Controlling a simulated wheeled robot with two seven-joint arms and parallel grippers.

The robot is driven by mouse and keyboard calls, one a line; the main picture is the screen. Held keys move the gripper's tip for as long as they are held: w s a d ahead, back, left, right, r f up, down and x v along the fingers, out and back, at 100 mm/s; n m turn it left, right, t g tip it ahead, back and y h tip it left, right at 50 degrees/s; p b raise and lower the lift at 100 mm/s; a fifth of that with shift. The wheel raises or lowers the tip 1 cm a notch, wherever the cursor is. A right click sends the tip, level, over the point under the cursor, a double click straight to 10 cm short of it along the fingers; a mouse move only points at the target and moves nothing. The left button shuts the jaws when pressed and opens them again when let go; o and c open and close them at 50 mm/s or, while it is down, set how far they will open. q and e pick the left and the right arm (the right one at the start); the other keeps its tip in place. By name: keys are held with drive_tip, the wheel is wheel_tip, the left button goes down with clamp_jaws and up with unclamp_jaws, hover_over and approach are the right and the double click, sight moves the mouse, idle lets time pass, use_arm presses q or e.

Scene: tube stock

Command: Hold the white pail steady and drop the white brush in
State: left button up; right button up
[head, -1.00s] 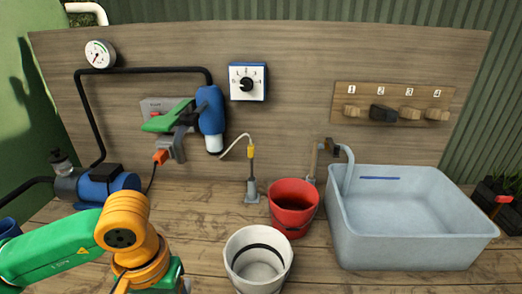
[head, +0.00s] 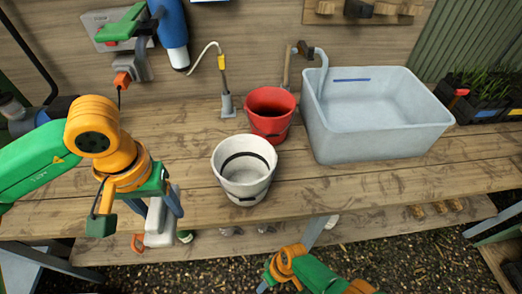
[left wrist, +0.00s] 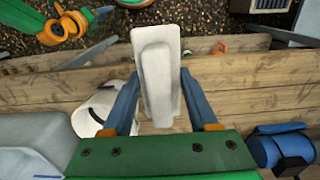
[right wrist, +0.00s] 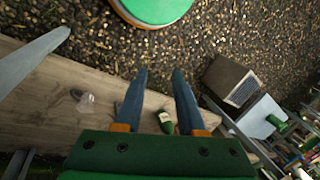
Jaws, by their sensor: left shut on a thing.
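The white pail (head: 245,190) stands upright on the bench near its front edge in the head view, its open top showing a dark band inside. It also shows in the left wrist view (left wrist: 88,122), partly behind a finger. My left gripper (head: 160,208) is shut on the white brush (head: 157,226), to the left of the pail and apart from it. In the left wrist view the brush (left wrist: 158,85) lies between the blue fingers. My right gripper (right wrist: 159,75) is open and empty in the right wrist view, over the lower shelf and gravel.
A red bucket (head: 270,125) stands just behind the pail. A grey basin (head: 385,138) is to its right, with a planter (head: 480,98) beyond. A lower shelf (head: 400,222) runs below the bench front. Bench to the pail's left is mostly clear.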

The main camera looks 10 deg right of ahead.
use_arm(q)
drive_tip(key=shift+w, duration=0.1)
use_arm(e)
drive_tip(key=w+a+r+n+g+y, duration=0.1)
drive_tip(key=w+a+r+n+g, duration=0.15)
drive_tip(key=a+r, duration=0.3)
use_arm(q)
drive_tip(key=shift+d, duration=0.1)
use_arm(e)
wheel_tip(320, 180, up, 32)
drive_tip(key=n+t+h, duration=0.4)
drive_tip(key=n+t, duration=0.1)
drive_tip(key=n, duration=1.2)
hover_over(259, 189)
drive_tip(key=s, duration=0.1)
drive_tip(key=f, duration=0.7)
drive_tip(key=w+f, duration=0.1)
drive_tip(key=f, duration=0.3)
drive_tip(key=shift+d+f, duration=0.1)
drive_tip(key=shift+f, duration=0.25)
